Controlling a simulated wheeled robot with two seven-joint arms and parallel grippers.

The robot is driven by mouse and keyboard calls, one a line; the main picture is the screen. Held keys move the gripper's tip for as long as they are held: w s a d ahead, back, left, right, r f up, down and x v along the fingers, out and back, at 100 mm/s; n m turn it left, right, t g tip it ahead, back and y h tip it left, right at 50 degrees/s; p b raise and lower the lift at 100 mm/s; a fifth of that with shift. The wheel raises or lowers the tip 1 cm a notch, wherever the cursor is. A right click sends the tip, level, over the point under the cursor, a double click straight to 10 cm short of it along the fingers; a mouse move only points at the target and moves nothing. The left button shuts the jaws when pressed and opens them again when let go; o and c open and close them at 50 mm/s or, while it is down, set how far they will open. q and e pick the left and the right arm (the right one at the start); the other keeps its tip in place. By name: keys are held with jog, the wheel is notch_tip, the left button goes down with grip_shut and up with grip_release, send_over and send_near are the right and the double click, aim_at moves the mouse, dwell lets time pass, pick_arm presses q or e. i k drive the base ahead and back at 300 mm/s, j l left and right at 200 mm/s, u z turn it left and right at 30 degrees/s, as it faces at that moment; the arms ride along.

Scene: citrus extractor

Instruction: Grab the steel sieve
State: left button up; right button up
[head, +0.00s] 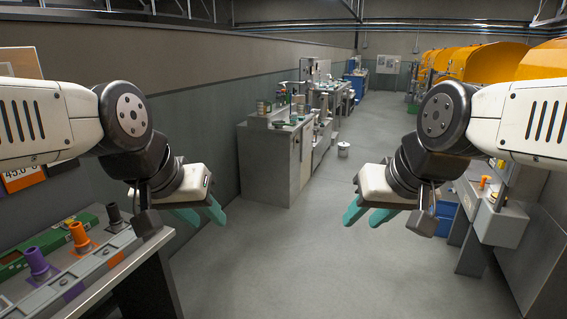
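I cannot pick out a steel sieve for certain in the head view; the items on the far benches are too small to tell. My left gripper (206,217) hangs in the air at left centre, to the right of the near left bench. Its two teal fingers are apart and nothing shows between them. My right gripper (362,219) hangs in the air at right centre over the open floor. Its teal fingers are also apart and empty. Neither gripper touches anything.
A near left bench (155,252) carries purple, orange and black fittings beside a green case (38,252). A grey cabinet (268,165) with small items on top stands further off. Machines line the right side. The middle aisle is clear.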

aim_at(283, 125)
jog(key=i, duration=2.65)
jog(key=i+j+z, duration=0.1)
jog(key=i, duration=1.2)
jog(key=i+j, duration=0.1)
jog(key=i, duration=1.25)
